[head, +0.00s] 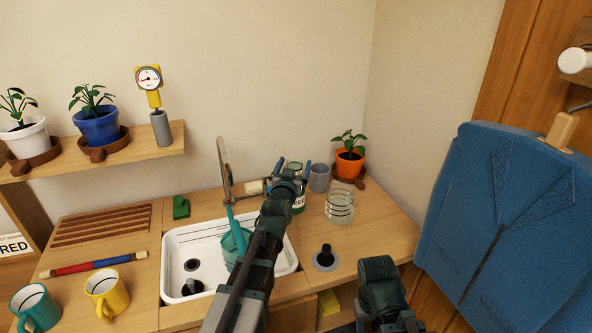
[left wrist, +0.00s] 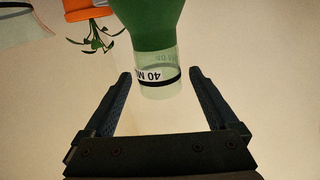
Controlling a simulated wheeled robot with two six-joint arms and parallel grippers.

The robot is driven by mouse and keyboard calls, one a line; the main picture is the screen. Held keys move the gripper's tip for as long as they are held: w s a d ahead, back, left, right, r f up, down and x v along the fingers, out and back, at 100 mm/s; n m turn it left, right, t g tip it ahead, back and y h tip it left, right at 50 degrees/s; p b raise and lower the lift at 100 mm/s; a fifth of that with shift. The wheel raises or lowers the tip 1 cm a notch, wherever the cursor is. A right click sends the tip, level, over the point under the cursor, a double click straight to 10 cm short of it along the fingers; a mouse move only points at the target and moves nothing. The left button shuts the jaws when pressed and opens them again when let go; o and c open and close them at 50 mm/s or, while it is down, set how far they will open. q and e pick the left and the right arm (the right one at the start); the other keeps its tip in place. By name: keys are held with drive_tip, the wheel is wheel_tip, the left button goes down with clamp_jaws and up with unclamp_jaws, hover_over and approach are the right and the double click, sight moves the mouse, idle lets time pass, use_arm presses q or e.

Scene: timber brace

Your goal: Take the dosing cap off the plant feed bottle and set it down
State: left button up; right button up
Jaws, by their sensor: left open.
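The green plant feed bottle (head: 299,203) stands on the counter behind the sink, partly hidden by my left gripper (head: 292,171). Its clear dosing cap (left wrist: 160,78) carries a "40 ML" label and a dark ring. In the left wrist view, the green bottle (left wrist: 148,22) appears upside down, with the cap on its end. My left gripper (left wrist: 159,74) is open, with one fingertip on each side of the cap and visible gaps between. Only a dark link of my right arm shows at the bottom of the head view; its gripper is out of sight.
A grey cup (head: 319,177), a glass jar (head: 340,206) and an orange potted plant (head: 349,163) stand right of the bottle. The white sink (head: 287,262) lies in front, with a tap (head: 224,170) to the left. Counter right of the jar is clear.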

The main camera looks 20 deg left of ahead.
use_arm(q)
drive_tip(key=c, duration=1.4)
drive_tip(key=shift+r, duration=0.1)
